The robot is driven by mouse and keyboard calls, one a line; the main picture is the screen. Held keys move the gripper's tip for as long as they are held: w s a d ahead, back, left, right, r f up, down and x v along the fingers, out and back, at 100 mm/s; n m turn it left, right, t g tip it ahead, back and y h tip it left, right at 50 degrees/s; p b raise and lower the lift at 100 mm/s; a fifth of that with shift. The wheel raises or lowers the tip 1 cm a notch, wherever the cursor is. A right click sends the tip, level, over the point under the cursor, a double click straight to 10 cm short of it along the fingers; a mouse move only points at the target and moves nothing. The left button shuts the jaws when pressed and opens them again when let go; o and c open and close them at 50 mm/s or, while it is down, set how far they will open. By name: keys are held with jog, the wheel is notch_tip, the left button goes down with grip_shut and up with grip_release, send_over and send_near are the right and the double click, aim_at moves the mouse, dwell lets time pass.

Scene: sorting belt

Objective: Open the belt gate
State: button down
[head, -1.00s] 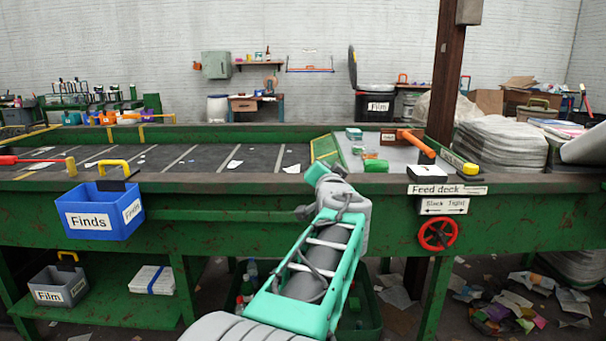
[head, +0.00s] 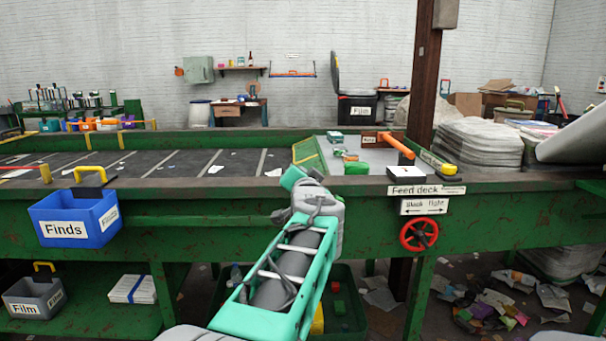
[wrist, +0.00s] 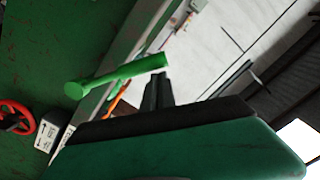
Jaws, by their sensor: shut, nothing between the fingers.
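A green panel with a yellow edge (head: 306,154) stands across the belt where it meets the feed deck; I cannot tell for sure that it is the gate. A bright green bar handle (wrist: 118,76) shows in the wrist view, near the bench's edge; I cannot pick it out in the head view. My gripper (wrist: 158,88) is shut and empty, its dark fingertips just below and right of the handle's right end in that picture, seemingly apart from it. In the head view my wrist reaches the bench's front rail and the fingertips are hidden.
A red handwheel (head: 419,234) sits on the bench front under the feed deck sign (head: 426,190). An orange-handled tool (head: 397,146) and small items lie on the deck. A blue Finds bin (head: 75,218) hangs at left. The dark belt (head: 150,165) is mostly clear.

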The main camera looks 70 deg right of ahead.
jog(key=s+a+r+p, duration=0.1)
jog(key=s+a+r, duration=0.2)
jog(key=s+a, duration=0.3)
jog(key=a, duration=0.3)
jog(key=shift+r, duration=0.25)
jog(key=shift+r, duration=0.1)
